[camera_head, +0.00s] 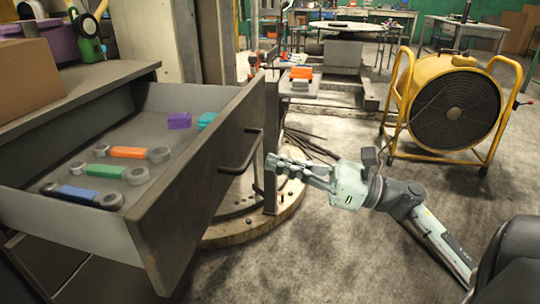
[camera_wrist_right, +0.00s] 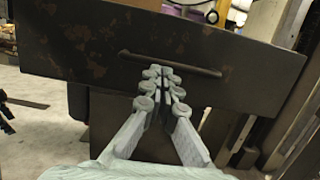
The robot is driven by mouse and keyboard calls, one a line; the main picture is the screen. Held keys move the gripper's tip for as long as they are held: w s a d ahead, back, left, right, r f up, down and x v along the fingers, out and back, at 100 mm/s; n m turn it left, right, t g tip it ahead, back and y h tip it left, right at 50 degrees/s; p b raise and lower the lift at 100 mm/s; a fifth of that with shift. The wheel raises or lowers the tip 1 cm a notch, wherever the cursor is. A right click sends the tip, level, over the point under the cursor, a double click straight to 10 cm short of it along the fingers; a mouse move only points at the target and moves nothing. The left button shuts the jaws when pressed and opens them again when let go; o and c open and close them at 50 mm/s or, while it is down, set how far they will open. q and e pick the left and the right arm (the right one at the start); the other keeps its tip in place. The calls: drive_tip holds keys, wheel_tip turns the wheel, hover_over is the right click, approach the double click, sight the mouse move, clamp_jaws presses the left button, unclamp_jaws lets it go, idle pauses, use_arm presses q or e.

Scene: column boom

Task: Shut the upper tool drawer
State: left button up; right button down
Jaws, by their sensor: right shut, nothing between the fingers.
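The upper tool drawer (camera_head: 205,170) is pulled out of the grey cabinet at the left in the head view. Its dark, worn front (camera_wrist_right: 95,45) fills the upper part of the right wrist view. A bar handle (camera_head: 243,152) runs along this front, and it also shows in the wrist view (camera_wrist_right: 170,64). My right gripper (camera_head: 272,165) is shut and empty, with its fingertips close to the handle and the drawer front. In the wrist view my right gripper (camera_wrist_right: 160,72) points at the handle's middle; I cannot tell whether it touches. My left gripper is not in view.
In the drawer lie blue (camera_head: 83,195), green (camera_head: 106,171) and orange (camera_head: 130,152) wrenches, a purple block (camera_head: 179,120) and a teal block (camera_head: 206,120). A cardboard box (camera_head: 28,75) stands on the cabinet top. A yellow fan (camera_head: 447,105) stands at the right. Floor before the drawer is open.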

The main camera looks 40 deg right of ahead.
sight(130, 161)
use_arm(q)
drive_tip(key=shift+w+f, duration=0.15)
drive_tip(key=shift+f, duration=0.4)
use_arm(e)
drive_tip(key=shift+x, duration=1)
drive_tip(key=x, duration=0.4)
drive_tip(key=f+x, duration=0.1)
drive_tip(key=x, duration=0.3)
drive_tip(key=f+x, duration=0.1)
drive_tip(key=x, duration=0.4)
drive_tip(key=shift+w+a, duration=0.2)
drive_tip(key=shift+a, duration=0.05)
drive_tip(key=f+x, duration=0.1)
drive_tip(key=x, duration=0.4)
drive_tip(key=f+x, duration=0.1)
drive_tip(key=x, duration=0.5)
drive_tip(key=f+p+x, duration=0.1)
drive_tip(key=x, duration=0.4)
drive_tip(key=shift+w+a+f, duration=0.15)
drive_tip(key=shift+w+a, duration=0.65)
drive_tip(key=shift+w, duration=0.15)
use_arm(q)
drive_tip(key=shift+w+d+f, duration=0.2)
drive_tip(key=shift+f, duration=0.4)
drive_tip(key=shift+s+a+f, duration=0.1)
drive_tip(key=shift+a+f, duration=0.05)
